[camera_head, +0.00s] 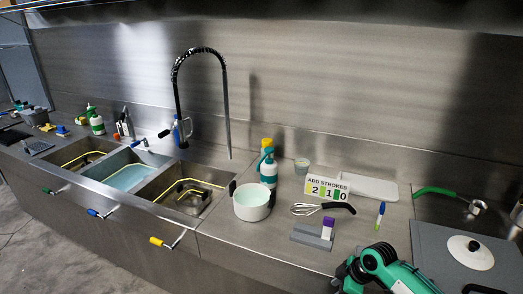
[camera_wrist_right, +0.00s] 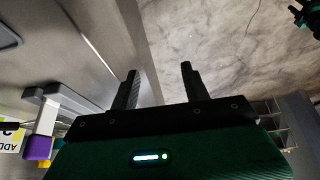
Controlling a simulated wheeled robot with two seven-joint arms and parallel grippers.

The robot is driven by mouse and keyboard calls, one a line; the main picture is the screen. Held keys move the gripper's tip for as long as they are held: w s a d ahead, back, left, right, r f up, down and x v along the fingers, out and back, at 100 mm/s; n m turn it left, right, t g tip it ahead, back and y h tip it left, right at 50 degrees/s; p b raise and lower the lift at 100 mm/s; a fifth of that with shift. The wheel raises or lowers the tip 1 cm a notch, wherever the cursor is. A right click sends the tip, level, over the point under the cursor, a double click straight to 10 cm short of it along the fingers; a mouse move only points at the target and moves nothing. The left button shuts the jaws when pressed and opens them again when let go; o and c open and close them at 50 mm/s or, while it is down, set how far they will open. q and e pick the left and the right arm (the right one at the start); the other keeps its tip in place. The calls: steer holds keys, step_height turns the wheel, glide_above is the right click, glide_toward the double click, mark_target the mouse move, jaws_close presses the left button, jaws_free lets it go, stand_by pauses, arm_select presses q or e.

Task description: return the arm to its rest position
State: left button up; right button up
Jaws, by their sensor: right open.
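My right arm (camera_head: 400,276), green and black, shows at the bottom right of the head view, in front of the counter's right part. Its fingertips cannot be made out there. In the right wrist view my right gripper (camera_wrist_right: 158,80) has its two black fingers apart with nothing between them. Bare grey floor (camera_wrist_right: 215,45) and the counter's edge lie beyond the fingers. My left gripper cannot be made out in the head view.
On the counter stand a white pot (camera_head: 252,203), a whisk (camera_head: 308,209), a grey block (camera_head: 311,237) with a purple-and-white piece (camera_head: 328,227), a number sign (camera_head: 327,188) and a marker (camera_head: 380,215). A white lid (camera_head: 471,252) lies at right. Sinks (camera_head: 127,176) fill the left.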

steer(key=s+d+f+m+t+h, duration=0.1)
steer(key=s+d+f+m, duration=0.15)
steer(key=f, duration=0.65)
steer(key=s+d+f+m, duration=0.1)
steer(key=f+m, duration=0.2)
steer(key=f, duration=0.6)
steer(key=s+d+f+m+h, duration=0.1)
steer(key=s+d+f+m, duration=0.1)
steer(key=s+f, duration=0.45)
steer(key=s+d+f+m+h, duration=0.1)
steer(key=s+f, duration=0.3)
steer(key=f, duration=0.5)
steer(key=s+f+m, duration=0.1)
steer(key=s+f, duration=0.4)
steer(key=s, duration=0.7)
steer(key=s+a+f+m+g+h, duration=0.1)
steer(key=s+f, duration=0.4)
steer(key=s, duration=0.7)
steer(key=s+a+f+m+b, duration=0.1)
steer(key=s+f, duration=0.4)
steer(key=s, duration=0.7)
steer(key=shift+s+a+f+g+h, duration=0.25)
steer(key=shift+s+f+g+h, duration=0.05)
steer(key=shift+s+f+g, duration=0.1)
